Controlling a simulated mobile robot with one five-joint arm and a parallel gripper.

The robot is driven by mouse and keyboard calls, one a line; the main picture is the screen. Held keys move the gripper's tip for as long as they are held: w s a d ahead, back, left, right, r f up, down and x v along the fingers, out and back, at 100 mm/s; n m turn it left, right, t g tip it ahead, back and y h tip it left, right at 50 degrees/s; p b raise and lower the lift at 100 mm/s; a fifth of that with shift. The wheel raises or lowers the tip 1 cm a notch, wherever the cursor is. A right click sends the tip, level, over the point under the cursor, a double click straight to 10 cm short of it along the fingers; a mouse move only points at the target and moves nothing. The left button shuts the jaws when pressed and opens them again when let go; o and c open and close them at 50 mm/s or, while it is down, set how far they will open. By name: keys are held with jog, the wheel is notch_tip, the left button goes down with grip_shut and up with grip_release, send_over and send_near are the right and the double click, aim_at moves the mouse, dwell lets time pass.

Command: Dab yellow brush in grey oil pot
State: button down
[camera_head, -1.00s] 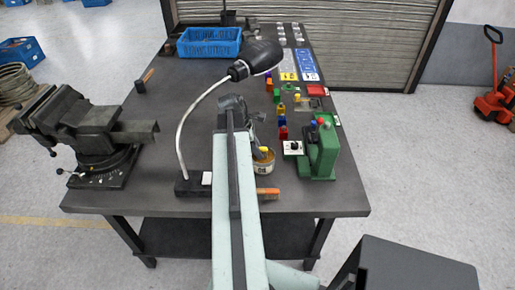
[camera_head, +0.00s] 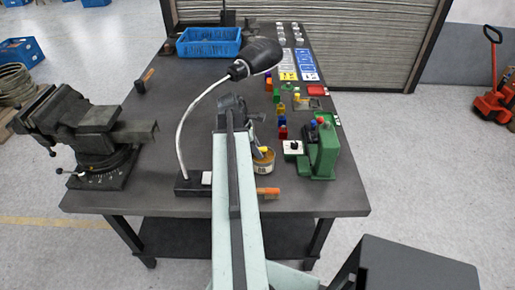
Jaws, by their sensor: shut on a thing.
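The oil pot (camera_head: 265,167) stands near the front edge of the bench, just right of my arm. It looks like a small pale grey tin with a dark label and a brownish-yellow inside. A small yellow piece (camera_head: 263,150), likely part of the yellow brush, shows at the pot's mouth. My gripper (camera_head: 246,118) is above and behind the pot, mostly hidden by my own arm. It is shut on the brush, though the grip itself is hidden. I cannot tell how deep the brush sits in the pot.
An orange-handled brush (camera_head: 268,191) lies in front of the pot. A green machine (camera_head: 322,150) stands to the right. A desk lamp (camera_head: 255,58) arches over from the left, and a vise (camera_head: 90,135) is at far left. Coloured blocks (camera_head: 281,120) stand behind.

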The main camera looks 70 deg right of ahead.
notch_tip(320, 180, up, 7)
jog(key=p, duration=0.7)
jog(key=shift+f, duration=0.1)
